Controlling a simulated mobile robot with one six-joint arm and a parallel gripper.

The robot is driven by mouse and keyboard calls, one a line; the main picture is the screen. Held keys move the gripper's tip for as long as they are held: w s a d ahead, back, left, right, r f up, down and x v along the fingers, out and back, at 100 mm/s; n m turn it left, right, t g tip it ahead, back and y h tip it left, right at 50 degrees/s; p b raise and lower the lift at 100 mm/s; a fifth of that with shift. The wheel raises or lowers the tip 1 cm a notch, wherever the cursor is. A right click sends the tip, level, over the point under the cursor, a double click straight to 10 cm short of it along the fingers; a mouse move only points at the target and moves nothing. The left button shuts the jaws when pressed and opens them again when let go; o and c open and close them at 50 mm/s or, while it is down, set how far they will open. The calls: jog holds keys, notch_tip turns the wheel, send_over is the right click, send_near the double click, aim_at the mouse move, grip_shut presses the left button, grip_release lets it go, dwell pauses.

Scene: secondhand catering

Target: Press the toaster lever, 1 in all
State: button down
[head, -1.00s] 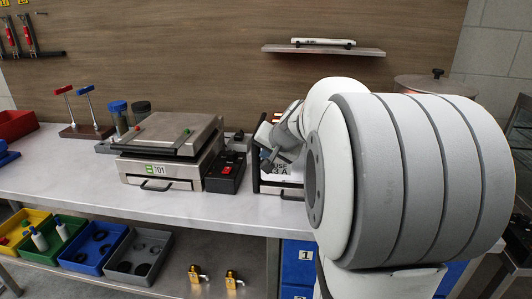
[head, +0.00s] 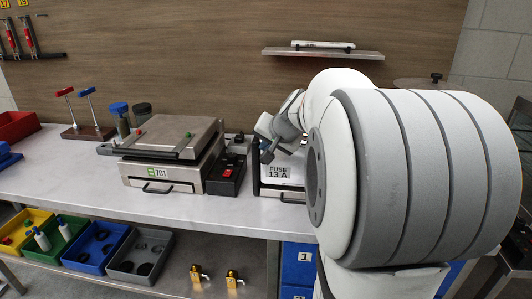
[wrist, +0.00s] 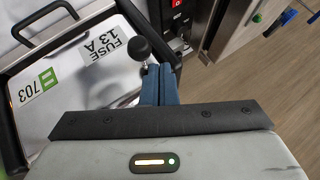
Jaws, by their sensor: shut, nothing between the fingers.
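The toaster (head: 296,187), a pale metal box with black edges and a "FUSE 13 A" label, stands on the bench, partly hidden by my arm in the head view. In the wrist view its pale face (wrist: 70,95) shows a "703" tag and a black handle. A round black knob (wrist: 138,48), apparently the lever, stands just beyond my fingertips. My gripper (wrist: 157,70) is shut and empty, its blue fingers together close beside the knob; I cannot tell whether they touch. In the head view my gripper (head: 267,152) is at the toaster's upper left.
Left of the toaster are a black control box with a red switch (head: 227,173) and a steel press-like appliance tagged 701 (head: 160,172). A wall shelf (head: 323,53) hangs behind. Coloured bins sit on the lower shelf. The bench front strip (head: 200,210) is clear.

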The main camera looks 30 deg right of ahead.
jog(key=shift+r, duration=0.1)
notch_tip(320, 180, up, 5)
jog(key=p, duration=0.3)
dwell(0.4)
dwell(0.6)
jog(key=s+a+f+n+g+y, duration=0.1)
jog(key=s+a+f+n+g, duration=0.4)
jog(key=s+a, duration=0.65)
jog(key=s+a+f+n, duration=0.1)
jog(key=s+a+f, duration=0.1)
jog(key=s+f, duration=0.2)
jog(key=s+a+f+n+g+h, duration=0.1)
jog(key=s+a+f+n, duration=0.1)
jog(key=s, duration=0.7)
jog(key=shift+s+f+n+g, duration=0.3)
jog(key=shift+f, duration=0.55)
